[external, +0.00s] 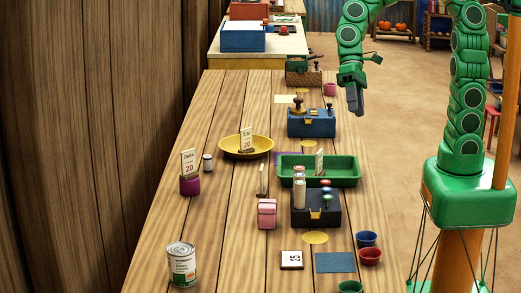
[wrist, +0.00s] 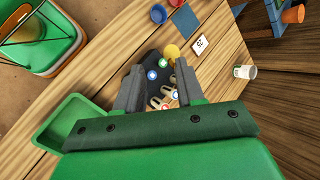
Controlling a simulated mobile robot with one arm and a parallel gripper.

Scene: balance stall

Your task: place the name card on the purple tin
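Several name cards show in the external view. One reading "Dalia 20" (external: 189,162) stands upright on the purple tin (external: 190,186) at the left of the table. One reading about "Ela 20" (external: 246,139) stands in the yellow dish (external: 234,149). Another card (external: 319,161) stands in the green tray (external: 344,171), and a thin one (external: 262,179) stands edge-on on the table. My gripper (external: 356,110) hangs above the table's right side, away from the purple tin. In the wrist view my gripper (wrist: 160,66) is open, with nothing seen held. The purple tin is not seen there.
A dark box with several bottles and knobs (external: 316,216) stands by the tray. A pink tin (external: 267,214), a white can (external: 181,265), a "25" card (external: 291,260) and small cups (external: 369,256) stand nearer. A blue box (external: 311,124) stands behind. The left middle table is mostly clear.

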